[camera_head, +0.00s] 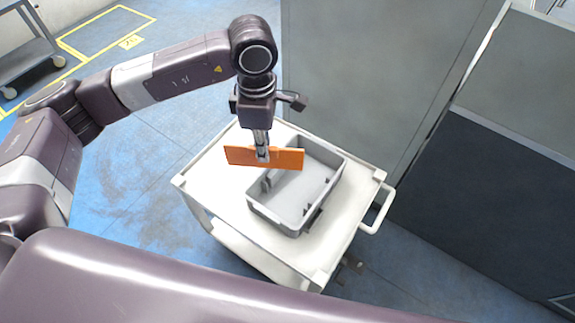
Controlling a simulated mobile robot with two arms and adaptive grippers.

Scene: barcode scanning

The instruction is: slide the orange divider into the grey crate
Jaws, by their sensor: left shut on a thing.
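The orange divider (287,158) is a flat rectangular panel. My left gripper (263,156) is shut on it near its middle and points down. The panel appears upright, over the left and far side of the grey crate (280,219). Whether its lower edge is inside the crate or above it I cannot tell. The crate is an open box with slotted inner walls, and its visible floor is bare. The divider hides part of its far left wall. My right gripper is not in view.
The crate stands on a white cart (205,178) with a handle on its right. Free cart top lies to the crate's left. Grey panels (360,70) stand behind and a dark panel (480,200) to the right. Another cart (28,52) stands far left.

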